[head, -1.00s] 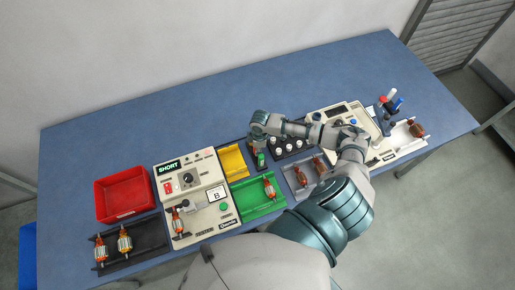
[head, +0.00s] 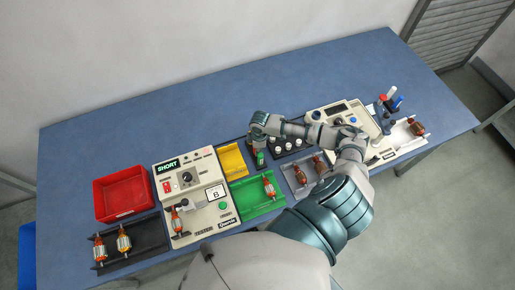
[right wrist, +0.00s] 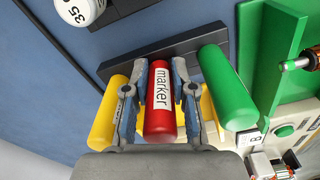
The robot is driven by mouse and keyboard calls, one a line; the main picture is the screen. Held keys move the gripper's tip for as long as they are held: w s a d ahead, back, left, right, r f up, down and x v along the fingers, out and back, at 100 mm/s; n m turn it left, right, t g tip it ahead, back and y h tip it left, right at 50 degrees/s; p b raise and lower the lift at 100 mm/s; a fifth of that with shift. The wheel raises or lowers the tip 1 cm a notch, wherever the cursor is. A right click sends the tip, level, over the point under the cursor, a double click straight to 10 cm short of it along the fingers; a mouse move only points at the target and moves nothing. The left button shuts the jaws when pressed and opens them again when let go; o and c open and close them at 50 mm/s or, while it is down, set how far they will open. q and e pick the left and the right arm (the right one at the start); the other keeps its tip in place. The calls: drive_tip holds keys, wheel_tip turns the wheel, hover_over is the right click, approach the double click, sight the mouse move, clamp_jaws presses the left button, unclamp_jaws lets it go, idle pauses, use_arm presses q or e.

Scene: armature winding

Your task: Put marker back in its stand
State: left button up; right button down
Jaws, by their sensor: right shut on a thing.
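My right gripper (right wrist: 161,78) is shut on the red marker (right wrist: 160,110), which has a white label reading "marker". The marker's far end is close to a dark stand (right wrist: 214,36); I cannot tell whether it sits in it. A yellow cylinder (right wrist: 108,115) is left of the held marker and a green cylinder (right wrist: 230,90) is right of it, both by the stand. In the head view my right gripper (head: 257,143) is over the middle of the bench, hiding the red marker; the green cylinder (head: 260,159) shows below it. My left gripper is not in view.
A yellow tray (head: 231,160) and green tray (head: 252,205) lie close by. A dark rack with white-topped pieces (head: 287,142) is to the right. A tester (head: 187,180) and red bin (head: 122,194) are left. The blue table (head: 200,110) is clear behind.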

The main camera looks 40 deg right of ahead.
drive_tip(key=c, duration=0.9)
unclamp_jaws()
drive_tip(key=shift+d, duration=0.15)
drive_tip(key=shift+o, duration=0.2)
drive_tip(key=shift+r, duration=0.1)
wheel_tip(320, 180, up, 12)
drive_tip(key=shift+d+f, duration=0.2)
drive_tip(key=shift+s, duration=0.1)
